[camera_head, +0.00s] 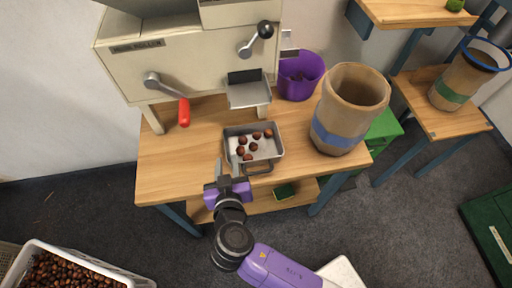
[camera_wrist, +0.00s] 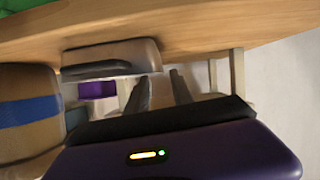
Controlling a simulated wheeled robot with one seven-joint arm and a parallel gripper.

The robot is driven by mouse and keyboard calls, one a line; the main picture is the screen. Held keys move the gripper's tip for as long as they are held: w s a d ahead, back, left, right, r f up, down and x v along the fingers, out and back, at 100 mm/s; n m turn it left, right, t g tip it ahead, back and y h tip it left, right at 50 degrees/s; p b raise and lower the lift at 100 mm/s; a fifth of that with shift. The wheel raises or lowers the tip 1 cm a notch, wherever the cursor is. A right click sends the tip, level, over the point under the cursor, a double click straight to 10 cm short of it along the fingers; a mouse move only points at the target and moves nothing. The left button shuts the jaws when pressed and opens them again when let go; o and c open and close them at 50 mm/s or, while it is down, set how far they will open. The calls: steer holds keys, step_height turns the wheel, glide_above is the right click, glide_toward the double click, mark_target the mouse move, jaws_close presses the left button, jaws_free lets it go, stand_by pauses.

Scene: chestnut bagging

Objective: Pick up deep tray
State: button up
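The deep tray (camera_head: 268,150) is a grey metal tray with several chestnuts (camera_head: 253,146) in it. It sits on the wooden table below the machine's chute, with a dark handle (camera_head: 259,170) on its near side. My gripper (camera_head: 228,163) is at the tray's near left corner, left of the handle, its fingers apart and nothing between them. In the wrist view the scene looks upside down. There the tray (camera_wrist: 125,50) and its dark handle bar lie left of and beyond my open fingers (camera_wrist: 159,76). Whether a finger touches the tray I cannot tell.
The roller machine (camera_head: 190,60), with a red-handled lever (camera_head: 183,110), stands behind the tray. A purple bucket (camera_head: 300,78) and a tan bag with a blue band (camera_head: 348,110) stand to the right. A chestnut crate (camera_head: 75,262) is at lower left. The table's left front is clear.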

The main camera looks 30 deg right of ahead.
mark_target(226, 145)
steer(key=p+x, duration=0.1)
steer(key=x, duration=0.7)
steer(key=shift+w+f, duration=0.15)
steer(key=shift+w, duration=0.25)
jaws_close()
stand_by(1.1)
